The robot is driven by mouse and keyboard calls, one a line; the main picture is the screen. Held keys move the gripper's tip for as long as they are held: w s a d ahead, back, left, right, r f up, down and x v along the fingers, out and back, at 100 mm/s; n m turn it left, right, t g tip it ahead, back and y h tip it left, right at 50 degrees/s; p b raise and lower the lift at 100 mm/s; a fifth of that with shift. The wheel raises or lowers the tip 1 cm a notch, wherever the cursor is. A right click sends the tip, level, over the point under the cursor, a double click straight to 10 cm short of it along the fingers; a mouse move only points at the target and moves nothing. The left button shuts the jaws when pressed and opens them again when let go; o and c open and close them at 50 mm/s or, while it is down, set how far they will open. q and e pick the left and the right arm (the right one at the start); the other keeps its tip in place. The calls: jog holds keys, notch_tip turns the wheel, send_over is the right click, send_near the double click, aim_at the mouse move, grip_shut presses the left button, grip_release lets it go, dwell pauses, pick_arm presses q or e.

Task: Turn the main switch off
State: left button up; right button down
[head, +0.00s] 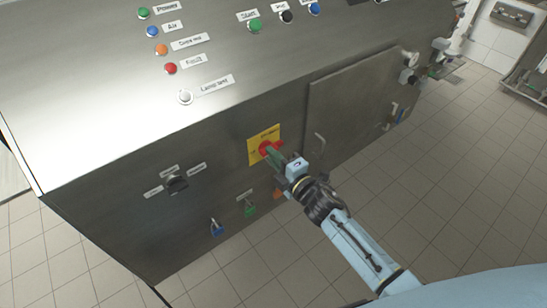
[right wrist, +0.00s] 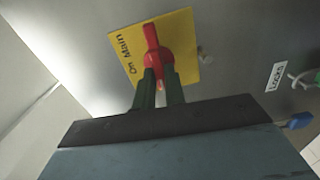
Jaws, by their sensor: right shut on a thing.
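The main switch is a red rotary handle on a yellow plate (head: 257,138) on the front of the steel cabinet. In the right wrist view the red handle (right wrist: 151,40) stands near upright across the yellow plate (right wrist: 184,32), whose visible words are "Main" and "On". My right gripper (head: 273,153) reaches the switch from the lower right. In the wrist view its two green fingers (right wrist: 160,83) are shut on the lower part of the red handle. The handle's lower end is partly hidden between the fingers. My left gripper is not in view.
A black selector knob (head: 177,183) is left of the switch. Blue (head: 216,228) and green (head: 249,210) fittings hang below. A closed door panel (head: 362,105) with a handle is to the right. Lamps and buttons line the sloped top. The tiled floor in front is clear.

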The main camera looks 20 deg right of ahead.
jog(key=shift+n, duration=0.4)
jog(key=c, duration=1.5)
grip_release()
jog(key=shift+o, duration=0.2)
jog(key=v, duration=1.3)
jog(key=shift+s, duration=0.2)
